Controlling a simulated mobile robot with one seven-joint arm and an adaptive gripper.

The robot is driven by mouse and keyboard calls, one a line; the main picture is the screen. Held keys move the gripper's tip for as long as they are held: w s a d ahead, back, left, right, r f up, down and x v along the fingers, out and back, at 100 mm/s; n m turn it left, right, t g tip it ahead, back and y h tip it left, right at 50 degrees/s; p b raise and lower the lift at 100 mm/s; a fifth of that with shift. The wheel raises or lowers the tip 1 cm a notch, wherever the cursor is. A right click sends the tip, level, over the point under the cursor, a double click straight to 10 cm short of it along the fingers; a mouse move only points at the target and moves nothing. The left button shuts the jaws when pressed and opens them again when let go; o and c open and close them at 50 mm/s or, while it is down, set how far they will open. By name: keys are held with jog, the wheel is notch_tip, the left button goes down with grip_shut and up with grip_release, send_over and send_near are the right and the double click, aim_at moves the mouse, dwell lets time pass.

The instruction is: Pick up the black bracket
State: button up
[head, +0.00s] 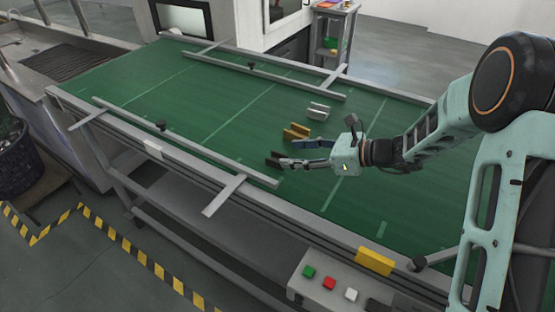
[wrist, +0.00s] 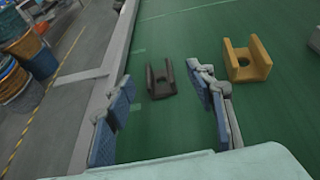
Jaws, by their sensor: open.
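The black bracket (wrist: 161,79), a dark U-shaped piece with a hole, lies on the green belt (wrist: 180,130) in the wrist view. It sits ahead of my gripper, between the lines of the two fingers. In the head view the black bracket (head: 274,159) shows at the fingertips, partly hidden by them. My gripper (head: 300,162) is open and empty, reaching left low over the belt. In the wrist view my gripper's blue-padded fingers (wrist: 163,88) stand wide apart. I cannot tell whether a fingertip touches the bracket.
A yellow bracket (wrist: 246,60) lies right of the black one, close to the right finger; the head view also shows it (head: 296,131). A grey bracket (head: 318,111) lies farther back. A metal guide rail (head: 185,143) runs along the belt's near side. Much of the belt leftward is clear.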

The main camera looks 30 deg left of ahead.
aim_at(277, 158)
jog(key=x, duration=0.4)
jog(key=f+p+x, duration=0.1)
jog(key=x, duration=0.1)
jog(key=shift+s+f, duration=0.1)
jog(key=shift+s, duration=0.15)
jog(key=shift+d, duration=0.1)
jog(key=shift+c, duration=0.3)
grip_shut()
